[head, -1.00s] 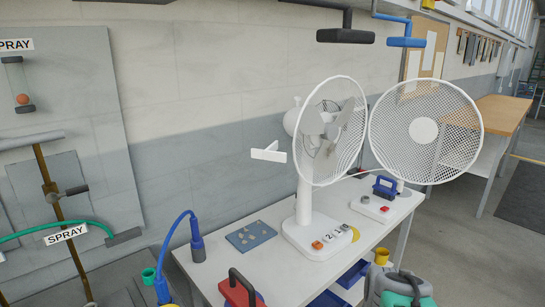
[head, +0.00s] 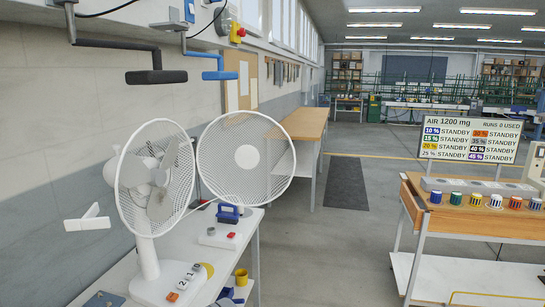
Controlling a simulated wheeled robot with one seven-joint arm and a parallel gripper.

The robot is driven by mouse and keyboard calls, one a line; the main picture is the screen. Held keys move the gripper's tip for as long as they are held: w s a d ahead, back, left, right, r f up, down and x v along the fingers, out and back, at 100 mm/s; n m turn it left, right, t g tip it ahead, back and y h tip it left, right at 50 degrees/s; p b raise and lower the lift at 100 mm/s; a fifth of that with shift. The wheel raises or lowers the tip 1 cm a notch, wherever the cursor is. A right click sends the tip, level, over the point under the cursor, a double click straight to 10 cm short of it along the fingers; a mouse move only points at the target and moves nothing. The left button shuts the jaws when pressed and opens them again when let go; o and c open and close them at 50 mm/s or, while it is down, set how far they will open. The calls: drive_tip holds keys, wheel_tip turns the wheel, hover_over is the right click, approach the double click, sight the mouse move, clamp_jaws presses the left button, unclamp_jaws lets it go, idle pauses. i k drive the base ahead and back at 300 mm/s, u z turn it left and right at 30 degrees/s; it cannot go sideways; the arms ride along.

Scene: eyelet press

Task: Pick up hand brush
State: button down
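I cannot pick out a hand brush for certain in the head view. My gripper is not in view.
A white desk fan (head: 150,262) with its front grille (head: 248,158) set apart stands on the bench. Black (head: 156,77) and blue (head: 222,75) handles jut from the wall above. A wooden table (head: 305,124) lies beyond. An orange-topped cart (head: 468,217) stands right. Open floor lies between.

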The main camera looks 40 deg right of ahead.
sight(223, 216)
drive_tip(key=z, duration=1.8)
drive_tip(key=i, duration=3.45)
drive_tip(key=u, duration=4.1)
